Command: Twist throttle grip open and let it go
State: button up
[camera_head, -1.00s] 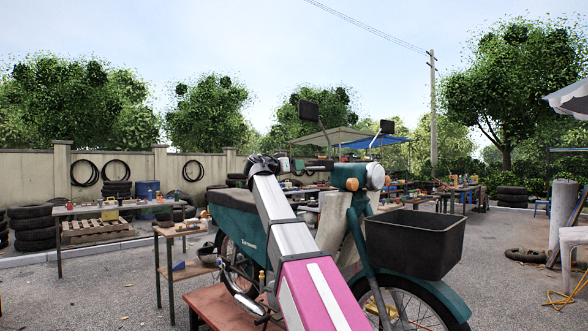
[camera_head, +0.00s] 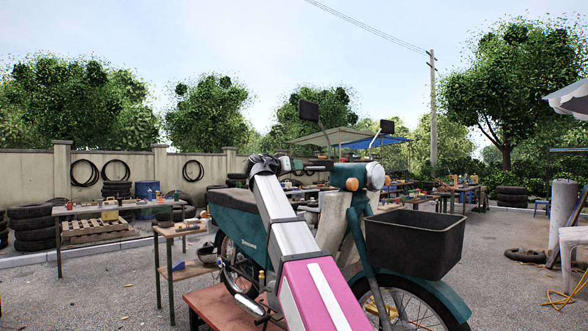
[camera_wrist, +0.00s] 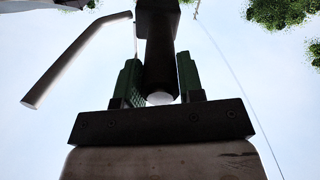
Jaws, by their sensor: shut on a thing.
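The teal motorbike (camera_head: 240,238) stands in the middle of the head view, with its headlight and mirrors to the right of my arm. My gripper (camera_wrist: 160,85) shows in the wrist view, its two green-padded fingers closed on either side of the dark throttle grip (camera_wrist: 160,60). The pale round end of the grip shows between the fingers. A lever (camera_wrist: 75,58) extends to the left of the grip, apart from the fingers. In the head view my arm hides part of the bike, and the fingers on the grip are too small to make out.
A black front basket (camera_head: 415,243) sits over the front wheel, right of my arm. Open gravel lies at left and right.

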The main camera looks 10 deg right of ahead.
jog(key=n, duration=1.1)
dwell(0.6)
jog(key=o, duration=0.9)
jog(key=v, duration=1.1)
jog(key=shift+d, duration=0.1)
